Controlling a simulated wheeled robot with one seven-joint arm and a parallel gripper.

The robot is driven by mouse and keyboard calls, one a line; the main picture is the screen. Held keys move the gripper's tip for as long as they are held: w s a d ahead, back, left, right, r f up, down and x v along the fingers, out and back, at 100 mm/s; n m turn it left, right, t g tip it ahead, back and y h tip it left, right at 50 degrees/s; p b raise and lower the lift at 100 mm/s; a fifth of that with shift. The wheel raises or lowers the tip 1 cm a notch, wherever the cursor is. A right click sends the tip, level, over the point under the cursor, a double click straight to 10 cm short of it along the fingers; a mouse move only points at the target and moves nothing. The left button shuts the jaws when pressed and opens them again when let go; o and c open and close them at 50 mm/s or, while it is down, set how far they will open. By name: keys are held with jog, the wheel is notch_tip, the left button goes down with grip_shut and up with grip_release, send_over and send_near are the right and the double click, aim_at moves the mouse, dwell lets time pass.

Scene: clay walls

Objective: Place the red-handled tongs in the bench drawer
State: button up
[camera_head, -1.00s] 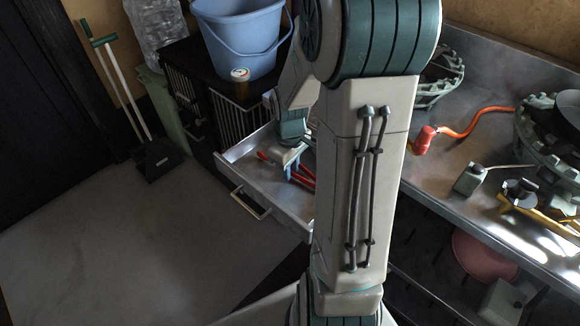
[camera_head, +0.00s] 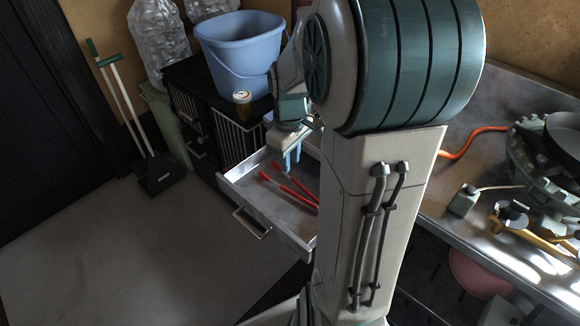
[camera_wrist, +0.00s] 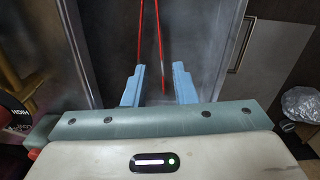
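The red-handled tongs (camera_head: 290,188) lie inside the pulled-out metal bench drawer (camera_head: 268,222), their two red handles spread in a narrow V. My gripper (camera_head: 291,162) hangs above the drawer, pointing down, with its light-blue fingers clear of the tongs. In the wrist view my gripper (camera_wrist: 161,84) has its fingers apart with nothing held between them. There the red handles of the tongs (camera_wrist: 160,40) run over the grey drawer floor (camera_wrist: 195,40), one handle end showing between the fingers. My arm hides the right part of the drawer and the far end of the tongs in the head view.
A blue bucket (camera_head: 240,50) and a small jar (camera_head: 242,103) stand on a black cabinet just behind the drawer. The workbench (camera_head: 480,105) at right carries several tools and parts. The floor (camera_head: 130,245) at left is open.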

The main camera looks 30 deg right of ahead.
jog(key=s+a+r+m+t, duration=0.1)
jog(key=s+a+r+m, duration=0.3)
jog(key=s+a, duration=0.6)
jog(key=shift+s+m+t, duration=0.4)
jog(key=shift+s+m, duration=0.3)
jog(key=shift+s, duration=0.15)
jog(key=shift+d+r, duration=0.1)
